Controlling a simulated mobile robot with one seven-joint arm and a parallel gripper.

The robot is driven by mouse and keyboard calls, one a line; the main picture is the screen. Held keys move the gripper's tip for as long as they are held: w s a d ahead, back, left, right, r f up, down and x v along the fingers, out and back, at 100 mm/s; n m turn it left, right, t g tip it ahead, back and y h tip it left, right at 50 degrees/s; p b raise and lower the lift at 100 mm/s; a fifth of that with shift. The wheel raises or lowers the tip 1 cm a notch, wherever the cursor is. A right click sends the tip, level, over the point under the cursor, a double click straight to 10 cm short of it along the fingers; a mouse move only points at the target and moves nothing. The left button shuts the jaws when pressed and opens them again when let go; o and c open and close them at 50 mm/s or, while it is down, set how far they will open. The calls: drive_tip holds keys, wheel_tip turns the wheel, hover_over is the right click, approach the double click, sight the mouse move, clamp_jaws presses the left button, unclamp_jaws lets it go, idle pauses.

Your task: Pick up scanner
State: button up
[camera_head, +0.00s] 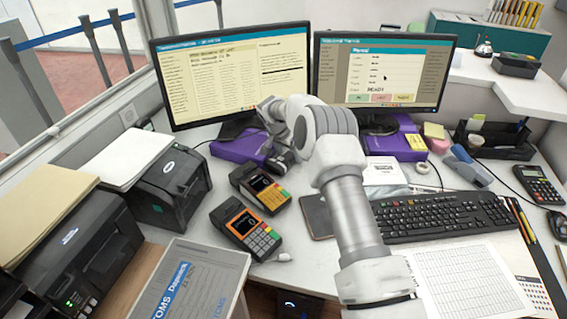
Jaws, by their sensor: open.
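Two orange-and-black handheld devices lie on the desk left of centre. The farther device (261,188) has a lit screen; the nearer one (246,230) has a screen and a keypad with coloured keys. I cannot tell for certain which is the scanner. My gripper (279,164) is just beyond the farther device, beside a purple box (240,147), pointing down toward the desk. It is open and holds nothing that I can see. My own arm partly hides it, and its fingertips are small and hard to make out.
Two monitors (236,75) (385,70) stand behind my gripper. Black printers (168,190) (80,250) fill the left. A keyboard (440,216) and papers (465,285) lie right of my arm. A second purple box (393,143) stands under the right monitor.

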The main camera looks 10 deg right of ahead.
clamp_jaws()
drive_tip(key=shift+r, duration=0.1)
drive_tip(key=shift+r, duration=0.1)
idle(0.3)
